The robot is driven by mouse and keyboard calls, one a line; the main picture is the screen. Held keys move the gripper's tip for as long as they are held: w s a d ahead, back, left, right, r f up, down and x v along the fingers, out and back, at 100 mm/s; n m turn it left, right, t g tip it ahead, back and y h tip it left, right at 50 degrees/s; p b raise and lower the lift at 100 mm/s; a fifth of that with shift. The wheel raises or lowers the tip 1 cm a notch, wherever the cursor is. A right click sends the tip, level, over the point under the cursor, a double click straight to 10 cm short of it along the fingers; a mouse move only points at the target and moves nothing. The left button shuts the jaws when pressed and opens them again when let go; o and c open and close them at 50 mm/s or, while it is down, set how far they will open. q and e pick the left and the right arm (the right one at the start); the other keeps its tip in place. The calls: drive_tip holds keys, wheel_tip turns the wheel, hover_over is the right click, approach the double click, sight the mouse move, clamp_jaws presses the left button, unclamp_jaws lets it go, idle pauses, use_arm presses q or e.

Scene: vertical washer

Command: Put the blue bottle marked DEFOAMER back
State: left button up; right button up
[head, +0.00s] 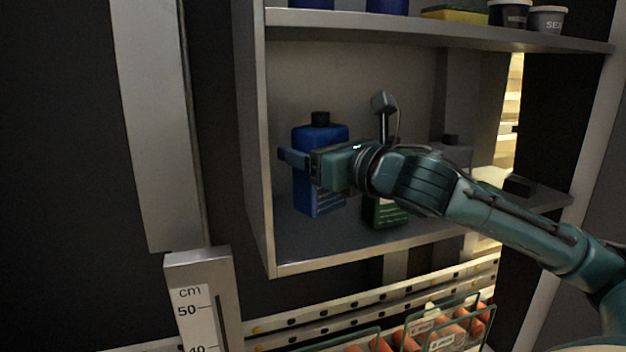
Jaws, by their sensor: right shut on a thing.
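A blue bottle (317,197) with a black cap stands upright at the left of the middle shelf (350,247). Its lower label has light print too small to read. My right gripper (297,158) reaches in from the right and is shut on the blue bottle at about mid-height. The gripper hides part of the bottle's front. The bottle's base is at the shelf surface; I cannot tell whether it fully rests there. My left gripper is not in view.
A dark green bottle (385,213) stands close right of the blue bottle, partly behind my arm. A grey bottle (455,152) is farther right. The shelf's left wall (254,150) is close by. The upper shelf (430,30) holds cups and a sponge. A rack with orange items (420,328) is below.

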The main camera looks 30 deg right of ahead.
wheel_tip(320, 180, down, 4)
drive_tip(key=shift+b, duration=0.85)
drive_tip(key=shift+f, duration=0.15)
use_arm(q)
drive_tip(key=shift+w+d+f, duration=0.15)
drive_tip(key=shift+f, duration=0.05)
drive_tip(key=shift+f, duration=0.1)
use_arm(e)
drive_tip(key=o, duration=1.1)
drive_tip(key=shift+f, duration=0.25)
drive_tip(key=shift+c, duration=0.2)
drive_tip(key=o, duration=0.5)
drive_tip(key=shift+c, duration=0.2)
drive_tip(key=shift+r, duration=0.1)
